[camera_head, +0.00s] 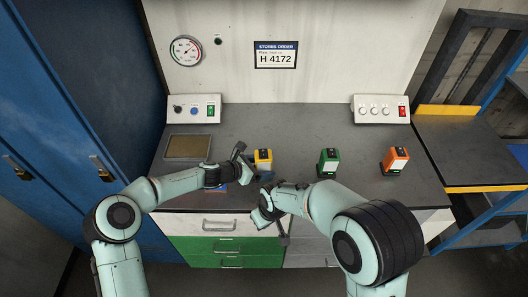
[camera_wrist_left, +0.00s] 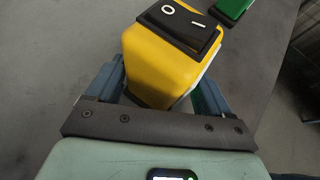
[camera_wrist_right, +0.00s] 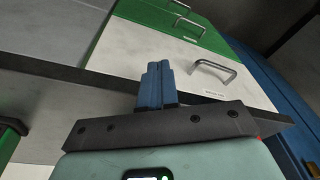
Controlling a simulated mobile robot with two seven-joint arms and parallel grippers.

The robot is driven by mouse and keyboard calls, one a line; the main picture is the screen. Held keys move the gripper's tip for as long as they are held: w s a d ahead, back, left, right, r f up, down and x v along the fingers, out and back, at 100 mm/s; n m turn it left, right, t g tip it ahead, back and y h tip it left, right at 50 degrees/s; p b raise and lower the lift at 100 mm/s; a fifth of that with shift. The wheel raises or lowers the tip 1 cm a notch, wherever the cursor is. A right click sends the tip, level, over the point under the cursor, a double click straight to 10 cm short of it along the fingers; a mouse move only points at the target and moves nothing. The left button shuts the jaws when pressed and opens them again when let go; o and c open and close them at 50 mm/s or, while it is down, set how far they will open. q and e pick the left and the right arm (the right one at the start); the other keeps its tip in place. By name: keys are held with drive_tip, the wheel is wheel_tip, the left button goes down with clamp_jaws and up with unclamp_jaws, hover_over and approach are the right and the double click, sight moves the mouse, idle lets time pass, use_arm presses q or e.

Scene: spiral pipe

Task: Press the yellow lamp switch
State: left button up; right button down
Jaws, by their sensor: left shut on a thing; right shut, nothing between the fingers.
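The yellow lamp switch (camera_head: 263,157) stands on the grey desk, left of the green one. In the left wrist view the yellow lamp switch (camera_wrist_left: 158,62) shows its black rocker (camera_wrist_left: 184,22), marked O and I, on top. My left gripper (camera_head: 255,168) is shut on its yellow body, with a blue finger on each side. The rocker is uncovered. My right gripper (camera_wrist_right: 158,75) is shut and empty, by the desk's front edge above the drawers. In the head view its fingers are mostly hidden.
A green switch (camera_head: 329,161) and an orange switch (camera_head: 395,159) stand to the right. Two control boxes (camera_head: 194,108) (camera_head: 381,108) sit at the back. A flat tray (camera_head: 187,147) lies left. Drawers (camera_head: 220,246) are below the desk. The middle back of the desk is clear.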

drive_tip(key=w+r+m+t, duration=0.3)
drive_tip(key=w+r, duration=0.2)
drive_tip(key=r, duration=0.7)
drive_tip(key=w+r+m+t, duration=0.2)
drive_tip(key=w+r, duration=0.4)
drive_tip(key=r, duration=0.6)
drive_tip(key=shift+w+r+m+t+h, duration=0.15)
drive_tip(key=shift+r+m+t+h, duration=0.1)
drive_tip(key=shift+m+t+h, duration=0.25)
hover_over(264, 153)
drive_tip(key=s, duration=0.2)
wheel_tip(264, 153, down, 9)
drive_tip(key=shift+r, duration=0.2)
drive_tip(key=shift+s+f, duration=0.2)
drive_tip(key=shift+f, duration=0.95)
drive_tip(key=shift+s+f, duration=0.1)
drive_tip(key=shift+f, duration=0.45)
